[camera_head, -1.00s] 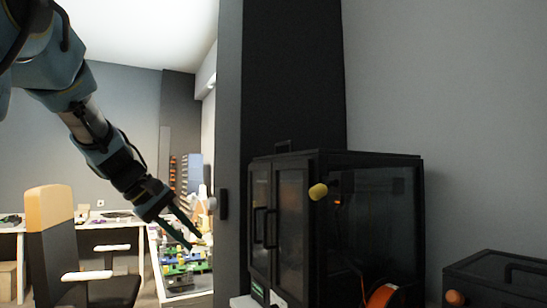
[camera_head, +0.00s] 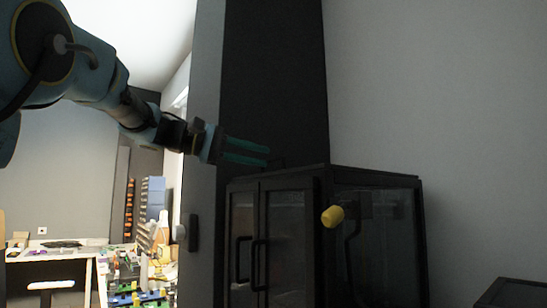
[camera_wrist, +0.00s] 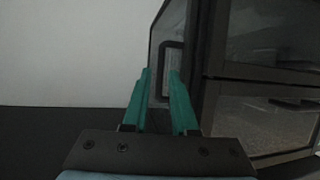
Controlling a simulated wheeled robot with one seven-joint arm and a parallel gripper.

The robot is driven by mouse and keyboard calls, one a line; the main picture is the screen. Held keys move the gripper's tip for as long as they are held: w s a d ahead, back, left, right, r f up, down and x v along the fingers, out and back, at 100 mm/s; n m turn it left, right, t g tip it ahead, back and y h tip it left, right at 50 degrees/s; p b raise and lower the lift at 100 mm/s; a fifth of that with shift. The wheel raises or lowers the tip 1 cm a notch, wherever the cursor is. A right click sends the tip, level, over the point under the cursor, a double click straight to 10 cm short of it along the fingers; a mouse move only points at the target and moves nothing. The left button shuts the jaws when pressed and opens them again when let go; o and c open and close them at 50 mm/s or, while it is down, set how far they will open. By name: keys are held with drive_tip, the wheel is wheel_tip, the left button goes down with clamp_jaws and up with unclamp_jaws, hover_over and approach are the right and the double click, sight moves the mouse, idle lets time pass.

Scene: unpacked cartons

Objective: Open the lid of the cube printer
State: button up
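The cube printer (camera_head: 375,178) is a black box with dark glass panels at the lower centre-right of the head view. In the wrist view, a dark panel with a bar handle (camera_wrist: 162,60) lies just beyond the fingertips. In the wrist view, the fingers (camera_wrist: 160,72) are apart, with the handle's lower end close to the right finger. I cannot tell whether they touch.
Two front doors with vertical handles (camera_head: 240,260) are shut. A yellow knob (camera_head: 333,216) sticks out at the printer's front corner. A grey wall edge (camera_head: 197,205) stands close left. A cluttered desk (camera_head: 70,252) is behind it. Another dark box (camera_head: 515,293) is at lower right.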

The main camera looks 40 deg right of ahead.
sight(271, 159)
drive_tip(key=shift+p+x, duration=0.4)
drive_tip(key=shift+x, duration=1.85)
clamp_jaws()
